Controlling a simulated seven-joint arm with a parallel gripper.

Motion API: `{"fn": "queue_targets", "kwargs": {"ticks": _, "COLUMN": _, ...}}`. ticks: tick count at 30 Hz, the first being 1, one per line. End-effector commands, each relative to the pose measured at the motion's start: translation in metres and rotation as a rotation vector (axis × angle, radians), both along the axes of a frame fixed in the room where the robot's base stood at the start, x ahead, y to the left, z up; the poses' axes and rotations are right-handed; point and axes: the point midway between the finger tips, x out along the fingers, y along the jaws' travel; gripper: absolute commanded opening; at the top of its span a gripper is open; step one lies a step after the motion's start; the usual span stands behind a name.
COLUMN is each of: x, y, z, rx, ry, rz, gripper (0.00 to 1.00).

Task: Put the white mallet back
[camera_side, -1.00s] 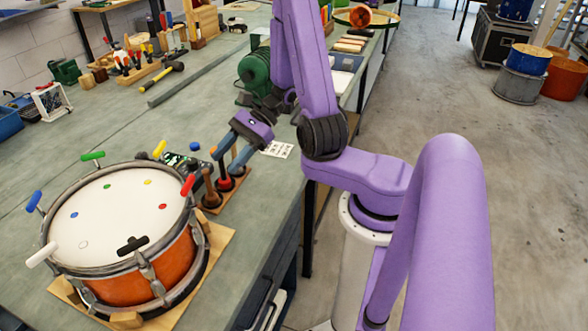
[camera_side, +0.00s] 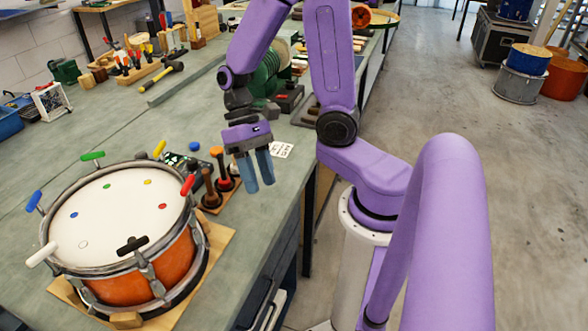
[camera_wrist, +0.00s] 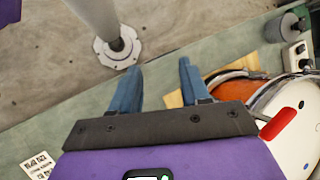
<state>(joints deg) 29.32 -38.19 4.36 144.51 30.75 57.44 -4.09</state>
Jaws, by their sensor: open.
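I cannot pick out a white mallet for certain in either view. Two upright handled pieces stand in a small wooden holder (camera_side: 212,208) beside the drum: one dark brown (camera_side: 208,186), one with an orange top (camera_side: 217,153) and a red collar. Their lower ends are hidden. My gripper (camera_side: 259,187) is to the right of them, above the bench near its edge, fingers pointing down. It also shows in the wrist view (camera_wrist: 158,66), with its blue fingers apart and nothing between them. A white handle (camera_side: 42,255) sticks out at the drum's left rim.
The orange drum (camera_side: 125,290) with coloured handles round its rim sits on a wooden board (camera_side: 222,236). A dark box with a blue knob (camera_side: 194,146) stands behind the holder. A printed card (camera_side: 281,150) lies near the bench edge. Bare bench (camera_side: 110,125) lies behind the drum.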

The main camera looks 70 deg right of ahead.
Motion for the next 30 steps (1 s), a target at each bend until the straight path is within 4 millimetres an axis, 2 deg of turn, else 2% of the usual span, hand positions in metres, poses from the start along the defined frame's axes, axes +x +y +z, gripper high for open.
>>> {"fn": "queue_targets", "kwargs": {"ticks": 21, "x": -0.061, "y": 0.004, "z": 0.030, "rx": -0.083, "ry": -0.470, "rz": 0.956, "gripper": 0.46}}
{"fn": "queue_targets", "kwargs": {"ticks": 30, "x": -0.078, "y": 0.011, "z": 0.043, "rx": -0.057, "ry": -0.628, "rz": 1.195, "gripper": 0.46}}
